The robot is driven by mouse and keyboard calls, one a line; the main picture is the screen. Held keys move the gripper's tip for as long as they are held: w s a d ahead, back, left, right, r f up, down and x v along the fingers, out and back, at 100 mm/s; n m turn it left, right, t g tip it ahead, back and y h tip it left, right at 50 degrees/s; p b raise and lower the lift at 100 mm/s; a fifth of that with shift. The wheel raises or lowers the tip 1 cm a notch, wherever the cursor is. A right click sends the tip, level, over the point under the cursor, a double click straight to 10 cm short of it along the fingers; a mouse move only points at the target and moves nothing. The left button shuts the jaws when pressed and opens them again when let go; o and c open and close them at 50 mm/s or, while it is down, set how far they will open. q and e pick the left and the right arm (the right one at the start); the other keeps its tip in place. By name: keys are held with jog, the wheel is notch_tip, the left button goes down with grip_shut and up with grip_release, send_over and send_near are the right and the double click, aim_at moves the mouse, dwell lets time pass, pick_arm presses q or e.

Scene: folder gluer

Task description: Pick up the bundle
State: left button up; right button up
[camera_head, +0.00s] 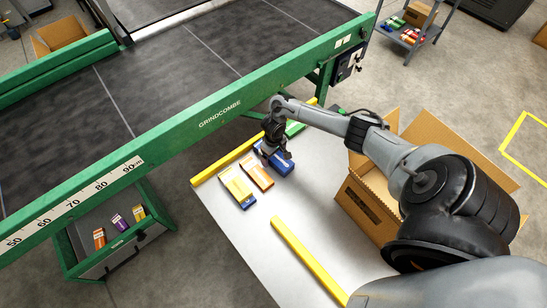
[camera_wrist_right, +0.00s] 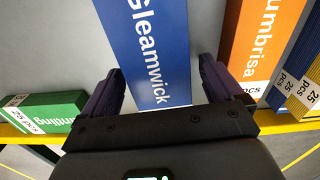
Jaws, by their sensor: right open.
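The task does not say which bundle is meant. A blue bundle (camera_head: 277,164) lettered "Gleamwick" lies on the grey table under my right gripper (camera_head: 270,152). In the right wrist view the blue bundle (camera_wrist_right: 150,40) appears between the two dark fingers of the open right gripper (camera_wrist_right: 160,82), with gaps on both sides. An orange bundle (camera_head: 257,173), a yellow-and-blue bundle (camera_head: 238,187) and a green bundle (camera_head: 294,128) lie nearby. The orange bundle (camera_wrist_right: 265,40) and the green bundle (camera_wrist_right: 45,112) flank it in the wrist view. My left gripper is not in view.
Yellow rails (camera_head: 225,160) and (camera_head: 305,260) edge the grey table (camera_head: 250,235). An open cardboard box (camera_head: 365,205) stands right of the bundles, partly behind my right arm. The green-framed conveyor (camera_head: 170,125) runs behind the table. The table's near part is clear.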

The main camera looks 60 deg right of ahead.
jog(key=c, duration=1.2)
jog(key=shift+r, duration=0.1)
jog(key=shift+c, duration=0.2)
